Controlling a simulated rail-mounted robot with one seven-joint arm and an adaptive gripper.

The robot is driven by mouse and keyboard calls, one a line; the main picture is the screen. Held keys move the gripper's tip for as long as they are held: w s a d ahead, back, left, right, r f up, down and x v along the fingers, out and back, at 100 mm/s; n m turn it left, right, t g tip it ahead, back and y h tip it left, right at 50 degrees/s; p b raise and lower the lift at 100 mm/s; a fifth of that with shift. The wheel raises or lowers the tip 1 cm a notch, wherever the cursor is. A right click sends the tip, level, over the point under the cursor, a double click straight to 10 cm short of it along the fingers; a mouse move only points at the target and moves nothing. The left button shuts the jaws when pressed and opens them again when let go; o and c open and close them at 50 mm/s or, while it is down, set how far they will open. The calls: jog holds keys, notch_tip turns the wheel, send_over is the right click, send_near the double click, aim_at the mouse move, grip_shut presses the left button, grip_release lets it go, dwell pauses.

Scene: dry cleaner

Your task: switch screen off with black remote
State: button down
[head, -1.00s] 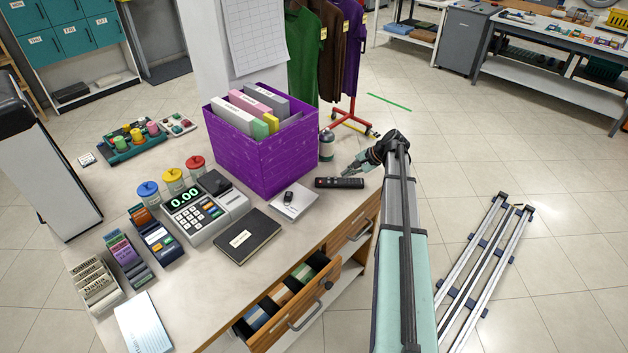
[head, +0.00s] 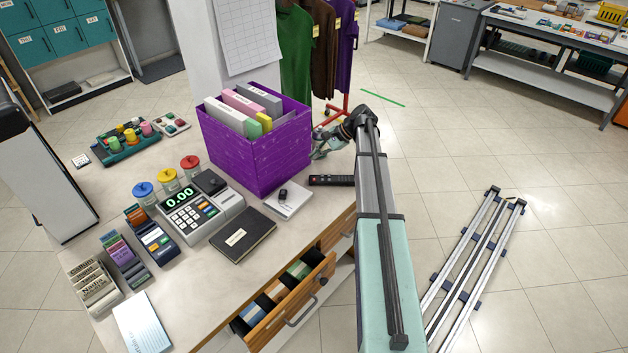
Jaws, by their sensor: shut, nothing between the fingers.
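The black remote (head: 332,180) lies flat near the right edge of the counter, with a few small coloured buttons. My gripper (head: 319,151) is shut and empty, just behind the remote and close to the right side of the purple box. It appears apart from the remote. A lit green display (head: 177,200) on the cash register reads 0.00; I cannot tell whether it is the screen of the task.
The purple box (head: 258,158) of folders stands left of my gripper. A white pad (head: 288,204) with a small black object and a black notebook (head: 243,235) lie in front. A drawer (head: 318,283) stands open below. A garment rack (head: 333,112) stands behind.

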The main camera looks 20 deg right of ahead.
jog(key=b, duration=0.4)
send_over(316, 180)
notch_tip(316, 180, down, 6)
jog(key=shift+s+a+f, duration=0.1)
jog(key=shift+f, duration=1.2)
jog(key=shift+f, duration=0.15)
jog(key=shift+f, duration=0.25)
jog(key=shift+f, duration=0.35)
dwell(1.1)
jog(key=shift+r, duration=0.75)
